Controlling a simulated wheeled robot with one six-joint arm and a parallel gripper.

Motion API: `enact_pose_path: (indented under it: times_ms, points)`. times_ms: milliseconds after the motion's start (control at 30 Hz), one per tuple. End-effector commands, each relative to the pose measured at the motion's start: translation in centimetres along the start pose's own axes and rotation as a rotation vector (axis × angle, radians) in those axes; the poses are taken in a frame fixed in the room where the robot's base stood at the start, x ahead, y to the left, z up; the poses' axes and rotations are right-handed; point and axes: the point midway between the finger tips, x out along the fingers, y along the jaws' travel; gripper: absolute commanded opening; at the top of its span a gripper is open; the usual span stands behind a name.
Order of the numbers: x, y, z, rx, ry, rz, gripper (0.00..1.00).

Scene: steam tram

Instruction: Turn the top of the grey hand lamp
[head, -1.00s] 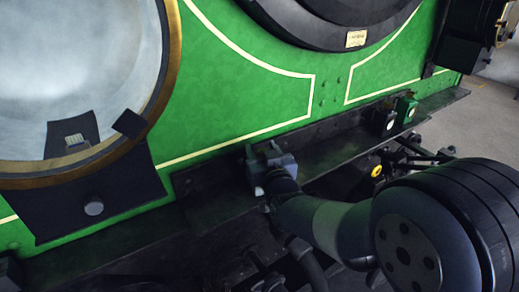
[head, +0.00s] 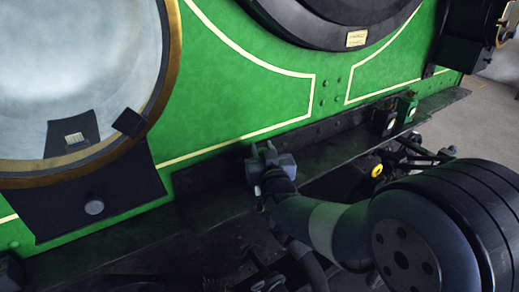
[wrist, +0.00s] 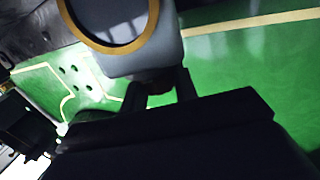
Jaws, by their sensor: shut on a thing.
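The grey hand lamp (wrist: 150,58) fills the upper middle of the wrist view, with a brass-coloured ring on its face. A small dark brown part, likely its top, sits between my fingers at the lamp's near end. My gripper (wrist: 158,86) is shut on that part, with one dark finger on each side. In the head view my gripper (head: 264,154) is at the end of my arm, low in front of the green side. There the lamp cannot be told clearly from the gripper, which hides much of it.
A dark ledge (head: 340,150) runs along the foot of the green side (head: 250,95). A large brass-rimmed round window (head: 176,70) is at the left. Dark pipes and rods lie below the ledge.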

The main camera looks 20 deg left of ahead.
Motion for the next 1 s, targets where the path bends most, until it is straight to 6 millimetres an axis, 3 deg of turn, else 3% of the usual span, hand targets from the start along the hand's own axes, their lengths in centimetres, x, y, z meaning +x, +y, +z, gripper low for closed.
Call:
enact_pose_path:
  times_ms: [1000]
  points:
    - [0.07,-0.12,-0.24,-0.002,-0.001,0.592,0.05]
